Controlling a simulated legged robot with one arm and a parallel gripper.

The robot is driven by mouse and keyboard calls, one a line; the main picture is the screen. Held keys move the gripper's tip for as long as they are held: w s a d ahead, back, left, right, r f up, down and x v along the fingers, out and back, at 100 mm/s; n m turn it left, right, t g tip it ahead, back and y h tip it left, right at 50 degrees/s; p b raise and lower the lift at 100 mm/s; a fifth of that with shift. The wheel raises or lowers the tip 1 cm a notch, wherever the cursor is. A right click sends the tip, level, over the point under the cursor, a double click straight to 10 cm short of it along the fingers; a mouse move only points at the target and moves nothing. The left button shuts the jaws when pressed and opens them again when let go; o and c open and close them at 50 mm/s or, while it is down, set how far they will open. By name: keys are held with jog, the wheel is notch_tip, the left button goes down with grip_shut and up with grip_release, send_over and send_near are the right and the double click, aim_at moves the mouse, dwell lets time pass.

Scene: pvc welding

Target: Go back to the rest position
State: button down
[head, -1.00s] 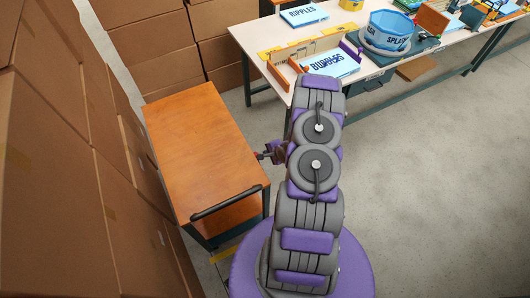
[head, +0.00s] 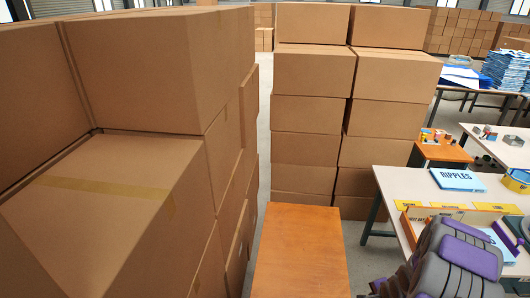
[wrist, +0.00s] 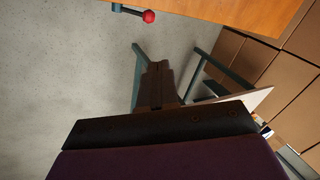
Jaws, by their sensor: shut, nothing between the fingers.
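My gripper (wrist: 157,86) shows in the wrist view as dark fingers closed together with nothing between them. It is over open concrete floor, below the edge of an orange wooden top (wrist: 245,12). In the head view my arm is at the lower right, beside the white table, and its lower part is cut off by the frame. The gripper's fingers are not clear in the head view.
An orange-topped cart (head: 300,252) stands left of my arm. Stacked cartons (head: 306,115) rise behind it, and more cartons (head: 110,200) fill the left. A white table (head: 400,183) holds a blue booklet (head: 457,180). A red knob (wrist: 149,16) shows near the wooden top.

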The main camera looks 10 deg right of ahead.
jog(key=s+a+r+n+g+b, duration=0.1)
jog(key=s+a+r+n, duration=0.2)
jog(key=r, duration=0.5)
jog(key=s+a+r+n+g+h, duration=0.1)
jog(key=s+a+r+n+g, duration=0.1)
jog(key=a+r, duration=0.45)
jog(key=s+a+r+n+g+b, duration=0.1)
jog(key=s+a+r+n, duration=0.2)
jog(key=r, duration=0.5)
jog(key=s+a+r+n+g+y, duration=0.1)
jog(key=s+a+r+n, duration=0.3)
jog(key=s+a, duration=0.4)
jog(key=s+a+r+n+g, duration=0.2)
jog(key=s+a+r, duration=0.4)
jog(key=s, duration=0.6)
jog(key=a+n, duration=0.1)
jog(key=a, duration=0.1)
jog(key=shift+s+a+r+n+y+b, duration=0.35)
jog(key=shift+s+a+n+y+b, duration=0.05)
